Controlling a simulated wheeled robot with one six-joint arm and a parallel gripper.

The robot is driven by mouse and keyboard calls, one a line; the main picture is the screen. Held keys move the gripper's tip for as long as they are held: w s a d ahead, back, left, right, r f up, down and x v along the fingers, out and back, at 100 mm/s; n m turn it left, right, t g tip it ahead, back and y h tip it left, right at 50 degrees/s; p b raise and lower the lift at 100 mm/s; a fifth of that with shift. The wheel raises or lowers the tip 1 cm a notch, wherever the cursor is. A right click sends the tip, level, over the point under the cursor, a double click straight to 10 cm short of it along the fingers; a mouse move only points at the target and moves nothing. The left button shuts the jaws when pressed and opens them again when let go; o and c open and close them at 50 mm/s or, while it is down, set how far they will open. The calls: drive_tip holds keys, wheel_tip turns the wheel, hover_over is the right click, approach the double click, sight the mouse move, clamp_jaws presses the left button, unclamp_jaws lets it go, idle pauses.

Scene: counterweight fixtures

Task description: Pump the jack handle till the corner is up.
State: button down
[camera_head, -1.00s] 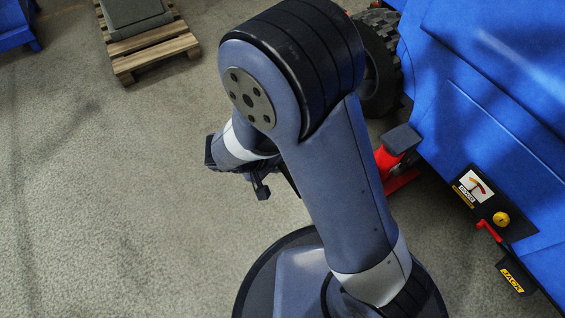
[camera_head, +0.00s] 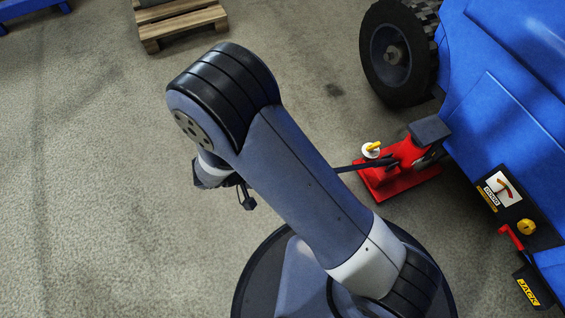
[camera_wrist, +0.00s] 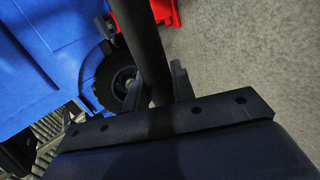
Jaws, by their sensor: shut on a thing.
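The red jack (camera_head: 405,182) sits on the floor under the grey pad (camera_head: 430,131) at the blue machine's (camera_head: 500,90) corner; whether it touches the pad is unclear. Its dark handle (camera_head: 346,168) runs left behind my arm. In the wrist view the handle (camera_wrist: 148,45) passes between my fingers, and my gripper (camera_wrist: 157,85) is shut on it. In the head view my gripper (camera_head: 245,196) shows only in part below my forearm, and the grip is hidden. A gauge (camera_head: 502,189) with a red needle is on the machine's side.
A black wheel (camera_head: 397,52) stands behind the jack. A yellow knob (camera_head: 526,227), a red lever (camera_head: 511,236) and a JACK label (camera_head: 528,292) are near the gauge. A wooden pallet (camera_head: 185,24) is at the back. The floor at left is clear.

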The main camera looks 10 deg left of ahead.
drive_tip(key=w+d+r+g+y+p, duration=0.1)
drive_tip(key=w+d+r+y+p, duration=0.1)
drive_tip(key=w+d+r+p, duration=0.2)
drive_tip(key=w+d+r+g+y+p, duration=0.2)
drive_tip(key=w+d+r+p, duration=0.2)
drive_tip(key=d+r+p, duration=0.4)
wheel_tip(320, 180, up, 5)
drive_tip(key=p, duration=0.3)
drive_tip(key=shift+w+d+y+p, duration=0.15)
drive_tip(key=shift+w+y+p, duration=0.05)
drive_tip(key=shift+y+p, duration=0.1)
drive_tip(key=shift+r, duration=0.15)
drive_tip(key=s+a+f+h+b, duration=0.1)
drive_tip(key=s+a+f+b, duration=0.1)
drive_tip(key=b, duration=0.4)
drive_tip(key=s+a+f+t+h+b, duration=0.1)
drive_tip(key=s+a+f+b, duration=0.2)
drive_tip(key=a+f+b, duration=0.2)
drive_tip(key=shift+f+b, duration=0.4)
drive_tip(key=shift+b, duration=0.15)
drive_tip(key=shift+a, duration=0.1)
